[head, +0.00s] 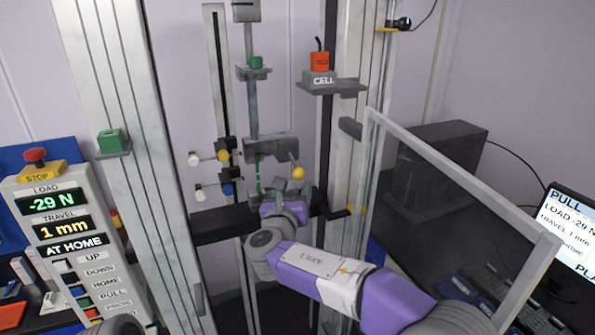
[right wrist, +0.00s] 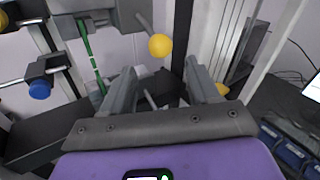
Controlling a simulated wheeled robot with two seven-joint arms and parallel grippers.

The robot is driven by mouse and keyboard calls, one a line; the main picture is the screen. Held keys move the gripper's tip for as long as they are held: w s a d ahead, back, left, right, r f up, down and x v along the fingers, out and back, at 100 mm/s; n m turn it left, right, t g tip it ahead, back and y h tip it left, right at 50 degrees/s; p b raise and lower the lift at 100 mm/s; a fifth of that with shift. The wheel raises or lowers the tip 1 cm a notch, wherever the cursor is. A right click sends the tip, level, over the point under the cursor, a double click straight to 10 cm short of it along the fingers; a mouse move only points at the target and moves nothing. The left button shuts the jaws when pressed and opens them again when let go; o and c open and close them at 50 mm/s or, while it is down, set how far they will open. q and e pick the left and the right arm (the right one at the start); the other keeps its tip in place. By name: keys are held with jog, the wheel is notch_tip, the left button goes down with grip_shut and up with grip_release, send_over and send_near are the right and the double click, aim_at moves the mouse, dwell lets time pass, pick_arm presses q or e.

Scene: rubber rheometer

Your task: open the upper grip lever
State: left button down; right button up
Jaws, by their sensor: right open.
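The upper grip (head: 270,149) is a grey block on the machine's vertical rod. Its lever ends in a yellow ball (head: 298,173) at the lower right of the block. In the right wrist view the ball (right wrist: 161,45) hangs from a short grey rod, just beyond the fingertips. My right gripper (head: 278,190) is below the grip and the ball, its jaws open. In the wrist view the open fingers (right wrist: 161,75) have nothing clearly held between them. A green strip (right wrist: 92,58) hangs from the grip, left of the fingers.
Knobs on rods, one with a blue end (right wrist: 40,89), stand left of the strip. A clear framed guard (head: 455,205) stands open at the right. The control panel (head: 65,232) reads -29 N, 1 mm and AT HOME. A monitor (head: 570,235) is at the far right.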

aim_at(297, 177)
jog(key=x, duration=0.2)
jog(key=p+x, duration=0.1)
jog(key=x, duration=0.2)
jog(key=r+x, duration=0.1)
jog(key=x, duration=0.1)
jog(key=shift+w+d+p, duration=0.1)
jog(key=shift+d+p, duration=0.05)
jog(key=shift+p, duration=0.15)
grip_shut()
